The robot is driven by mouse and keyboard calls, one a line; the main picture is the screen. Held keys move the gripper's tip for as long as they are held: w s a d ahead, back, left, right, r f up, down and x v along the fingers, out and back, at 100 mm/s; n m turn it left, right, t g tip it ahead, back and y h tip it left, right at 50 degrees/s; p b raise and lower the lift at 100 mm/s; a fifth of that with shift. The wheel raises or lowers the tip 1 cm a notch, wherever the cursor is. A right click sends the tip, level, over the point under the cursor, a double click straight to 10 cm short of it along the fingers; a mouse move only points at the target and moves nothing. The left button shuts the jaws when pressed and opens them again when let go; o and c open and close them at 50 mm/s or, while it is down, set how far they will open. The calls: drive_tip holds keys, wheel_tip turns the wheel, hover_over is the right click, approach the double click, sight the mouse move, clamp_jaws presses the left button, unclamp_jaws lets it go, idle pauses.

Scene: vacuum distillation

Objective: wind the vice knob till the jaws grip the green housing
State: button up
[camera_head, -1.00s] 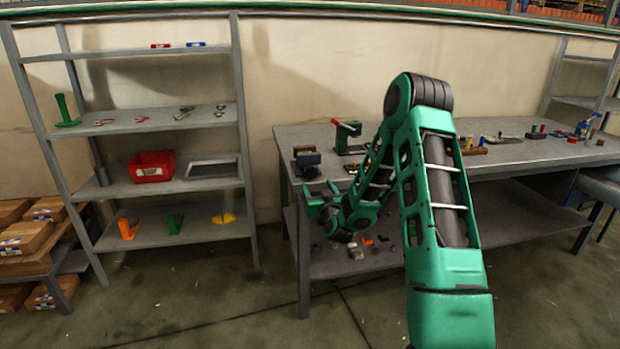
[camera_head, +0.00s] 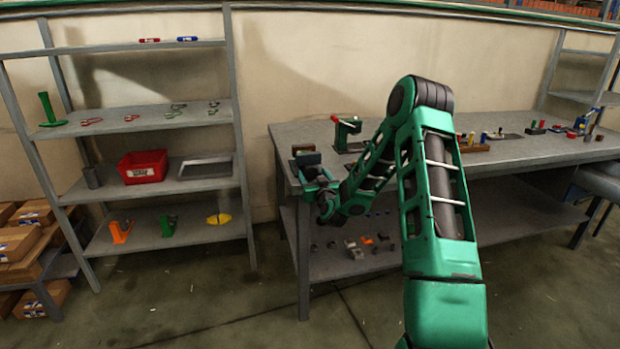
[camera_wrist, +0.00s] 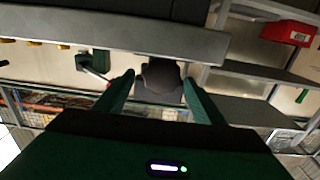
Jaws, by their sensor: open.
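The dark vice (camera_head: 306,158) sits at the left front corner of the workbench in the head view. My gripper (camera_head: 314,180) is just in front of it, at the bench edge. In the wrist view my gripper (camera_wrist: 158,92) has its two green fingers apart, with a dark rounded piece (camera_wrist: 161,77) between them. It looks like the vice knob, but I cannot tell whether either finger touches it. I cannot make out the green housing or the vice jaws in either view.
A green press with a red handle (camera_head: 345,130) stands behind the vice on the workbench (camera_head: 510,158). Small parts lie on the bench's lower shelf. A shelf rack with a red bin (camera_head: 143,167) stands to the left, with open floor between.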

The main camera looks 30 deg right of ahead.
drive_tip(key=shift+a, duration=0.1)
drive_tip(key=shift+c, duration=0.3)
drive_tip(key=c, duration=0.9)
drive_tip(key=shift+m, duration=2.6)
drive_tip(key=shift+c, duration=0.2)
drive_tip(key=o, duration=1)
